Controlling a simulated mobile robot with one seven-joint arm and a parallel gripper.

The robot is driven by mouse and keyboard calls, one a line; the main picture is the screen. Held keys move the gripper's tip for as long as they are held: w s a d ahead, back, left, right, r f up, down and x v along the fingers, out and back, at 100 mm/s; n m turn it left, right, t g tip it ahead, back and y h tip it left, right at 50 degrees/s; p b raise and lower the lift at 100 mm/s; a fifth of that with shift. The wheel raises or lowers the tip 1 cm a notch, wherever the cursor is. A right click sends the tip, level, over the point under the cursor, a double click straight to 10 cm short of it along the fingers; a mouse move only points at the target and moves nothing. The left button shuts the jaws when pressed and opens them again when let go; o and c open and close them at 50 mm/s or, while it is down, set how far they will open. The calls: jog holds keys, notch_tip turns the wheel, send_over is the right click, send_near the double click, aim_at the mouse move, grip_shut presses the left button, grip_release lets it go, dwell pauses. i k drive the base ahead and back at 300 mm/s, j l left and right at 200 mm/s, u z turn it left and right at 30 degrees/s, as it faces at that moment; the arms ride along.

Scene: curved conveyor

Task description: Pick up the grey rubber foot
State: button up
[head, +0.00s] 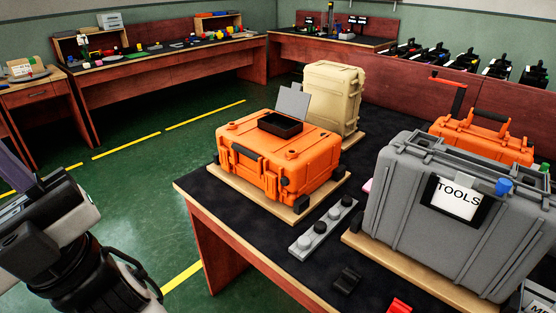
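A light grey strip (297,251) lies on the dark tabletop between the orange case and the grey case. Several small round pieces stand in a row on it; a dark grey round piece (320,227) is among them, and others look lighter. They look like rubber feet, but I cannot tell for certain which is the grey rubber foot. My arm, with what looks like my gripper (45,225), shows at the lower left, beside the table and well apart from the strip. Its fingertips cannot be made out, so I cannot tell whether it is open or shut.
An orange case (270,165) with an open black box (281,125) on top stands behind the strip. A large grey case (410,215) marked TOOLS stands at right. A black piece (347,280) and a red piece (398,306) lie near the front. Green floor is free at left.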

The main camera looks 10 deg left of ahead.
aim_at(304, 242)
jog(key=i+j+z, duration=0.1)
jog(key=j+z, duration=0.25)
jog(key=j, duration=0.3)
jog(key=j+z, duration=0.3)
jog(key=j, duration=0.4)
jog(key=k+j+z, duration=0.1)
jog(key=j+z, duration=0.25)
jog(key=j, duration=0.3)
